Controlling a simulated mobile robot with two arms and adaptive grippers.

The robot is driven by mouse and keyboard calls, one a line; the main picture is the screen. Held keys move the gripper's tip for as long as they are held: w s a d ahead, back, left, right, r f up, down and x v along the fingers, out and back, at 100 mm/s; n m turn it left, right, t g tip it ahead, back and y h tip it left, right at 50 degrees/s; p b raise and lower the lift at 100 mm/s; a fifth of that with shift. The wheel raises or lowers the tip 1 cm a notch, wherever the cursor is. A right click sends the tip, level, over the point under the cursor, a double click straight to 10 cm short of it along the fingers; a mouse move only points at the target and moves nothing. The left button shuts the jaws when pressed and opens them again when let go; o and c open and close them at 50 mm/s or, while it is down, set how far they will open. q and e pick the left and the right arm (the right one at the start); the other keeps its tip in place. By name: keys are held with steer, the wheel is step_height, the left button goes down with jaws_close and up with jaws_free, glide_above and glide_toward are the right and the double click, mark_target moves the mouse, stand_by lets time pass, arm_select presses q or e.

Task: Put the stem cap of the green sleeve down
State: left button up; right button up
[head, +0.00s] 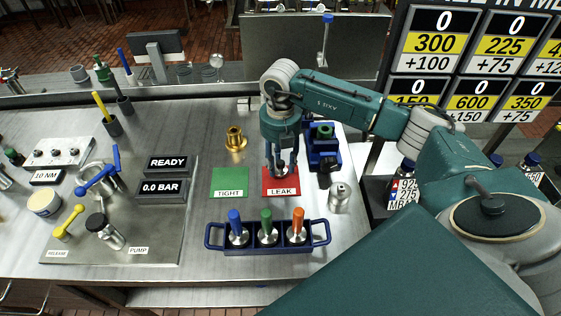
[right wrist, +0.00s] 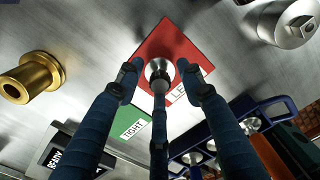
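The stem cap (head: 281,181) is a small round steel piece at the red LEAK pad (head: 267,190). In the right wrist view the cap (right wrist: 159,70) shows over the red pad, between my fingertips. My right gripper (head: 281,167) points down over the pad, its fingers around the cap. In the right wrist view the gripper's (right wrist: 158,80) side fingers stand apart with narrow gaps to the cap; the third finger overlaps its near edge. A green sleeve (head: 324,130) sits in a blue holder behind my gripper. My left gripper is not in view.
A green TIGHT pad (head: 230,182) lies left of the red one. A brass fitting (head: 236,138) stands behind it. A blue rack (head: 266,239) with blue, green and orange handled pieces stands in front. A steel part (head: 339,198) is at the right.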

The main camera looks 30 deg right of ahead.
mark_target(280, 161)
step_height(280, 161, up, 12)
steer(key=b, duration=0.4)
steer(key=shift+r, duration=0.15)
stand_by(0.3)
